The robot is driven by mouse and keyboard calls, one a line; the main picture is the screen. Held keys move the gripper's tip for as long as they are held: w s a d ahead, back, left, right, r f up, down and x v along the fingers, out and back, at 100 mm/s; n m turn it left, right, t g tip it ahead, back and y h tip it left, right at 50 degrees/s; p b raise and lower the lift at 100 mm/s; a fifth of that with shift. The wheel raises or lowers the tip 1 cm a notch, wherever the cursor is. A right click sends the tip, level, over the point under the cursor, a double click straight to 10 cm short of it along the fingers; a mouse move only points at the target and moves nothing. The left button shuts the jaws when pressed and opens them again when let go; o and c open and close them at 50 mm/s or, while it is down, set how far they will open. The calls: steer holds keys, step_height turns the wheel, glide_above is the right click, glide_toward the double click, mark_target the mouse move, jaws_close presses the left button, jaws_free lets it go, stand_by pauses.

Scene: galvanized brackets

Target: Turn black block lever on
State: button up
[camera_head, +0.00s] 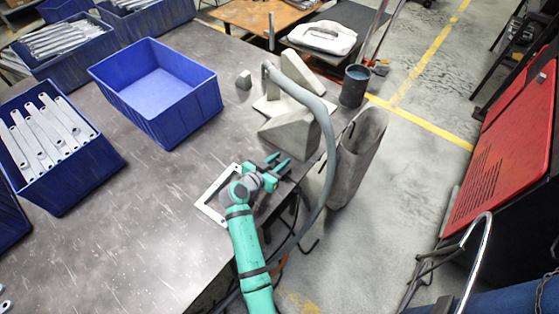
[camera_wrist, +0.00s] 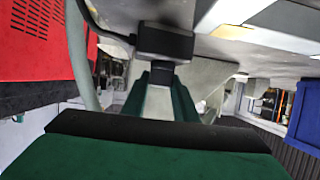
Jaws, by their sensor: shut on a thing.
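The black block (camera_wrist: 165,41) shows at the top middle of the wrist view, with a dark cable running to its left side. Its lever (camera_wrist: 162,66) is a small dark part just below the block, mostly hidden between my fingers. My gripper (camera_wrist: 160,76) has green fingers closed on this lever. In the head view, my gripper (camera_head: 279,163) is at the right edge of the table, next to the grey concrete-like blocks. I cannot make out the black block or the lever's angle in the head view.
A white frame (camera_head: 204,207) lies on the table (camera_head: 120,240) left of my gripper. A grey hose (camera_head: 327,125) arches close to my arm. An empty blue bin (camera_head: 205,104) and a blue bin (camera_head: 85,180) of brackets stand left. A grey container (camera_head: 355,160) is right.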

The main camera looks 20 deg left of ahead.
steer(key=shift+d+f+m+g+h, duration=0.1)
steer(key=shift+f+m+g+h, duration=0.15)
steer(key=shift+m+h, duration=0.3)
stand_by(0.9)
steer(key=o, duration=1.1)
steer(key=shift+r, duration=0.1)
steer(key=shift+c, duration=0.2)
steer(key=shift+r, duration=0.1)
steer(key=shift+s+a+r, duration=0.1)
steer(key=shift+s+a, duration=0.1)
steer(key=shift+s, duration=0.05)
steer(key=v, duration=1)
steer(key=shift+s, duration=0.1)
